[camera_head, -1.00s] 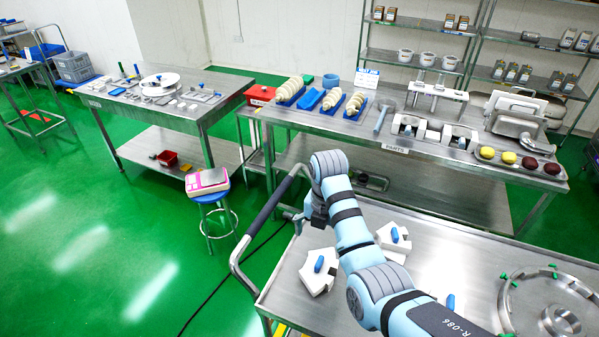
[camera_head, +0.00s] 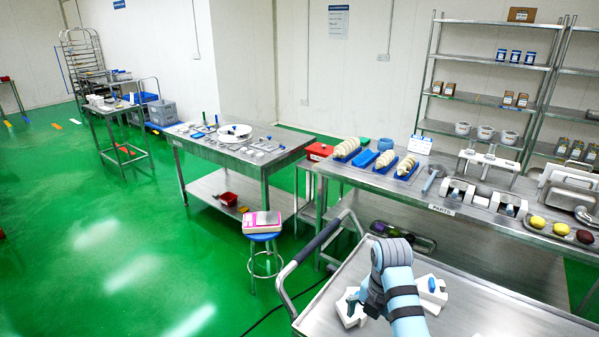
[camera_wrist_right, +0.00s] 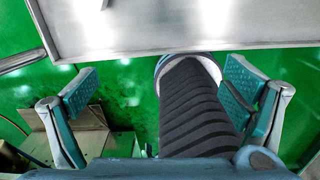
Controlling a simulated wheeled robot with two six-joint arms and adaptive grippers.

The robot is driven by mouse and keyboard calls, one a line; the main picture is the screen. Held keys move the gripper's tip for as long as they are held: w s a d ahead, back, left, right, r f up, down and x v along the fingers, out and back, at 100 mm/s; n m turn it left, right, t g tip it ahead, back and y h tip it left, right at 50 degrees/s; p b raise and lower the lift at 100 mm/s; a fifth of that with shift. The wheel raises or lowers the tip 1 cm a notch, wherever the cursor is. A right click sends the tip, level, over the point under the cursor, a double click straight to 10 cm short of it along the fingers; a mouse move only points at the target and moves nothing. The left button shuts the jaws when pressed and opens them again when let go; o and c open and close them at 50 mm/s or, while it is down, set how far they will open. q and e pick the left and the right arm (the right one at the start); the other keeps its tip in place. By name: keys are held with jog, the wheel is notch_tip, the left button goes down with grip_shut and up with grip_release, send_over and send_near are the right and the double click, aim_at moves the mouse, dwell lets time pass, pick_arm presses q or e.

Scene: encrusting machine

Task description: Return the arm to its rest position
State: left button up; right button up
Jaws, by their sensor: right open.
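My right arm (camera_head: 398,290) reaches in from the bottom of the head view over the metal cart (camera_head: 465,300), its bent joint near the cart's left end. Its gripper does not show there. In the right wrist view my right gripper (camera_wrist_right: 160,80) is open, its two teal-padded fingers wide apart. Nothing is clamped between the pads. A dark ribbed part, seemingly my own body, shows between the fingers. My left gripper is in neither view.
The parts table (camera_head: 460,210) stands behind the cart. Green floor is open at far left.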

jog(key=s+d+f+m+t, duration=0.2)
jog(key=s+d+f+m, duration=0.3)
jog(key=s+f+m, duration=0.65)
jog(key=s+d+r+m+t+h, duration=0.1)
jog(key=s+r+m, duration=0.1)
jog(key=s+m, duration=0.55)
jog(key=s+d+r+m, duration=0.2)
jog(key=s+r+m, duration=0.1)
jog(key=s+m, duration=0.5)
jog(key=s+d+f+g+b, duration=0.1)
jog(key=s+f, duration=0.1)
jog(key=f, duration=1)
jog(key=s+d+f+b, duration=0.1)
jog(key=s+f+b, duration=0.1)
jog(key=f, duration=1)
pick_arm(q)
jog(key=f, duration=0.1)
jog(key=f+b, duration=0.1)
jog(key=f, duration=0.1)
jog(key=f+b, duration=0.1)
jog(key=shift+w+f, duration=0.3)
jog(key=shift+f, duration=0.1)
pick_arm(e)
jog(key=s+f+g, duration=0.1)
jog(key=s+f, duration=1.1)
jog(key=f, duration=0.1)
jog(key=shift+s+f, duration=0.15)
jog(key=shift+s, duration=0.2)
